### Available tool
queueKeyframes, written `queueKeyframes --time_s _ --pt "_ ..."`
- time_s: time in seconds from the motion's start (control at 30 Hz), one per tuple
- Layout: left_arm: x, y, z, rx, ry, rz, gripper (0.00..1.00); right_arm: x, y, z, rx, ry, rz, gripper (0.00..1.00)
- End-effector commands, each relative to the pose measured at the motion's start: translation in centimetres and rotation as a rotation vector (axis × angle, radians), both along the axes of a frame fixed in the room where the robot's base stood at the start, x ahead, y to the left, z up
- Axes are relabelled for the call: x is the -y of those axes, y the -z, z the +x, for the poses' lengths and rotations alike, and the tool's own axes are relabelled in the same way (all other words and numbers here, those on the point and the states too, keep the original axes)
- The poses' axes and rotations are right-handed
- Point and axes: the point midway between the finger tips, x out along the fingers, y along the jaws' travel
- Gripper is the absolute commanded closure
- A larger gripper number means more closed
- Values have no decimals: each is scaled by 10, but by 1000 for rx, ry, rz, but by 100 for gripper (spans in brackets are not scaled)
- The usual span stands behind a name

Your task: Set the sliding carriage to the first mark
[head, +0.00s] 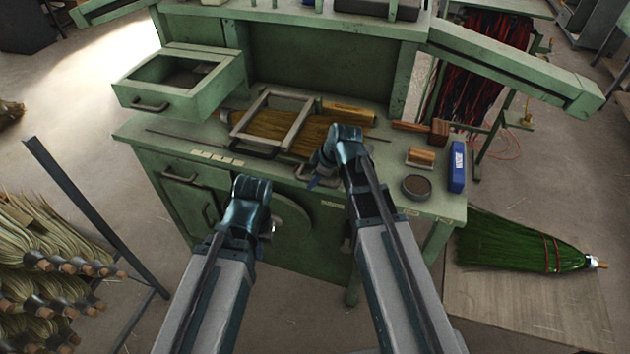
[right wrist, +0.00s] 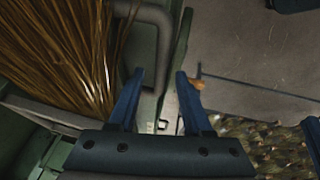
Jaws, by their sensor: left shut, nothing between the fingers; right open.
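The sliding carriage looks to be the pale grey frame (head: 249,112) on the green workbench, lying around a flat bundle of brown bristles (head: 268,126). A dark bent handle (right wrist: 158,22) shows in the right wrist view beside the bristles (right wrist: 60,45). Small cream marks (head: 218,157) sit along the bench's front edge, with another further right (head: 332,204); which is the first I cannot tell. My right gripper (head: 318,180) is open at the front edge near the handle; its fingers (right wrist: 160,75) hold nothing. My left gripper (head: 268,228) is shut and empty, in front of the bench.
An open drawer (head: 150,106) juts out at the bench's upper left. A wooden block (head: 420,157), a round tin (head: 416,187) and a blue box (head: 457,167) stand at the right end. A green broom (head: 520,242) lies at right; a broom rack (head: 90,225) stands at left.

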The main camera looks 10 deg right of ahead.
Motion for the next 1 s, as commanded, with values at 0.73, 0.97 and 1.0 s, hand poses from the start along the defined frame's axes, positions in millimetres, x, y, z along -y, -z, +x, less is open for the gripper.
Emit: queueKeyframes --time_s 0.73,0.97,1.0 --pt "0 -1 0 0 0 0 100 0 -1 0 0 0 0 100" --pt "0 -1 0 0 0 0 100 0 -1 0 0 0 0 100" --pt "0 -1 0 0 0 0 100 0 -1 0 0 0 0 100"
